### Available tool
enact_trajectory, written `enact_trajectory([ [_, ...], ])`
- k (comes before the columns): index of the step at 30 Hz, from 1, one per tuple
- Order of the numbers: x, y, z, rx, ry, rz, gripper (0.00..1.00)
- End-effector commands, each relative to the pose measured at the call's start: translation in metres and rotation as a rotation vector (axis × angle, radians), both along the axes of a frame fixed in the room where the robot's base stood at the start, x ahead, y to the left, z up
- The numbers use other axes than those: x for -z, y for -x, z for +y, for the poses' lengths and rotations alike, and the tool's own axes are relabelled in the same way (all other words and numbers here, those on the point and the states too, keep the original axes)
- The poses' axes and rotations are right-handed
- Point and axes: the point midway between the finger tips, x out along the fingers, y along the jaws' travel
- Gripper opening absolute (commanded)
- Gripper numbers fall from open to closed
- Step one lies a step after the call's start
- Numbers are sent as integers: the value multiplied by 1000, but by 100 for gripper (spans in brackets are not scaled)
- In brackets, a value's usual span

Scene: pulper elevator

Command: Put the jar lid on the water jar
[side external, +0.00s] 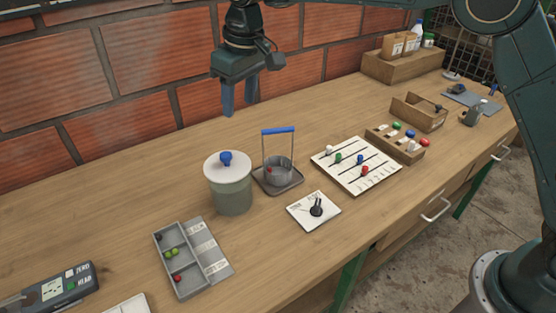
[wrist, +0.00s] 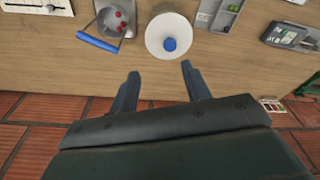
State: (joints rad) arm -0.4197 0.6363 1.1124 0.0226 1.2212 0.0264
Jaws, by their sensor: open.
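The water jar (side external: 233,192) is a pale grey-green cylinder standing upright on the wooden bench. The white jar lid (side external: 237,168) with a blue knob covers its top. In the wrist view the round lid (wrist: 158,32) and its blue knob show from above, beyond my fingertips. Whether the lid is fully seated cannot be told. My gripper (side external: 238,111) is open and empty, well above the bench and behind the jar. In the wrist view my gripper (wrist: 160,70) has its two blue-grey fingers spread apart, with nothing between them.
A small pot with a blue-handled frame (side external: 280,170) stands close to the jar's right. A compartment tray (side external: 170,268) lies in front left. A dial plate (side external: 313,210) and slider board (side external: 372,182) lie to the right.

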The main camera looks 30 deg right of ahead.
Motion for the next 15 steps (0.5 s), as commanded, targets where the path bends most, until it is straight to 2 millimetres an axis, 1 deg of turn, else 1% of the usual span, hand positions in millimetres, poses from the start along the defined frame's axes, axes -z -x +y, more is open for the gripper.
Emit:
enact_trajectory([
  [1, -11, 5, -10, 11, -4, -10, 48],
  [6, -41, 29, -45, 48, -16, -40, 48],
  [11, -64, 58, -78, 84, -25, -69, 48],
  [15, -81, 87, -105, 115, -32, -96, 48],
])
